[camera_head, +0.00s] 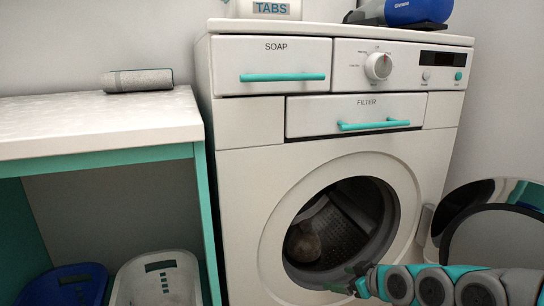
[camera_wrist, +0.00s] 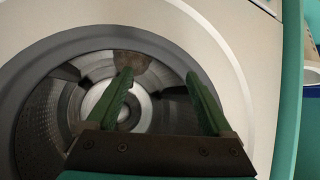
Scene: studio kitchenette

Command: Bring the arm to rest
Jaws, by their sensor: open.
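My gripper (camera_wrist: 158,98) is open and empty in the wrist view, its two green fingers spread in front of the washing machine's round opening. In the head view my gripper (camera_head: 352,282) is at the lower right, in front of the lower edge of the drum opening, with my arm reaching in from the right. The washing machine (camera_head: 240,180) is white.
The round door (camera_head: 495,245) stands swung open at the right, close to my arm. The soap drawer (camera_head: 270,66) and filter drawer (camera_head: 355,114) look shut.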

